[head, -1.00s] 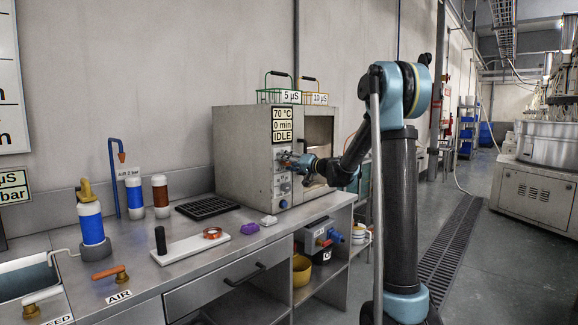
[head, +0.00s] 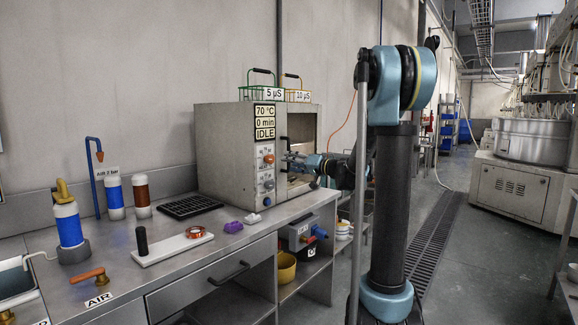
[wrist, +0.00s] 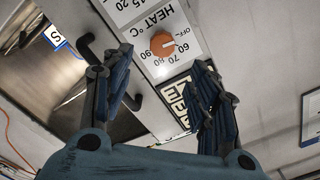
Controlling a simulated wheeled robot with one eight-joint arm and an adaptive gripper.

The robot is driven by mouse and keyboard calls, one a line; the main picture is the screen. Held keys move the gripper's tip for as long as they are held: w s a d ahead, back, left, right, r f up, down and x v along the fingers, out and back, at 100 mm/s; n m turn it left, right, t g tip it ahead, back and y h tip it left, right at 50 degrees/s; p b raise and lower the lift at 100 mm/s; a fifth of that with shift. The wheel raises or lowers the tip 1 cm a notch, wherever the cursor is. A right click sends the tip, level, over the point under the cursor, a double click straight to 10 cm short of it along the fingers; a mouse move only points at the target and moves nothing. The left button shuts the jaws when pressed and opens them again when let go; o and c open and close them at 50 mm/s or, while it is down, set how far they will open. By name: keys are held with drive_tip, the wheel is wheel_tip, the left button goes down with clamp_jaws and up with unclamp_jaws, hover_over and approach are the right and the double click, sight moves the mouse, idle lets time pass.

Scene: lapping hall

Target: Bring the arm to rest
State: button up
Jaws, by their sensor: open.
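Beyond the fingertips are the orange heat knob (wrist: 163,44) and part of the display (wrist: 178,97). In the head view the display (head: 265,122) reads 70 °C, 0 min, IDLE. The oven's dark handle (wrist: 130,98) shows beside the left finger. Whether a finger touches the oven, I cannot tell.
The steel bench (head: 105,283) holds a black grid tray (head: 190,207), a white board (head: 172,248), a purple item (head: 233,227) and several bottles. Wire baskets (head: 260,92) stand on the oven. The floor around the drain grating (head: 428,235) is clear. A machine (head: 520,195) stands at right.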

drive_tip(key=s+d+f+g+h, duration=0.15)
drive_tip(key=s+f, duration=0.25)
drive_tip(key=s, duration=0.4)
drive_tip(key=s+f+n+g+h, duration=0.1)
drive_tip(key=s+f+g+h, duration=0.1)
drive_tip(key=s+f, duration=0.35)
drive_tip(key=s+d+f+g+h, duration=0.1)
drive_tip(key=s+f+g+h, duration=0.1)
drive_tip(key=s, duration=0.7)
drive_tip(key=s+d+f+g+h, duration=0.1)
drive_tip(key=s+d+f+h, duration=0.2)
drive_tip(key=s+d+f, duration=0.2)
drive_tip(key=s+d+f+m+g+h, duration=0.1)
drive_tip(key=s+d+f, duration=0.4)
drive_tip(key=s, duration=0.5)
drive_tip(key=s+d+f+m+g+h, duration=0.1)
drive_tip(key=s+d+f+h, duration=0.3)
drive_tip(key=s+d+f, duration=0.2)
drive_tip(key=s, duration=0.2)
drive_tip(key=shift+s+f+h, duration=0.35)
drive_tip(key=shift+w+f+g, duration=0.2)
drive_tip(key=shift+w+g, duration=0.05)
drive_tip(key=shift+w, duration=0.25)
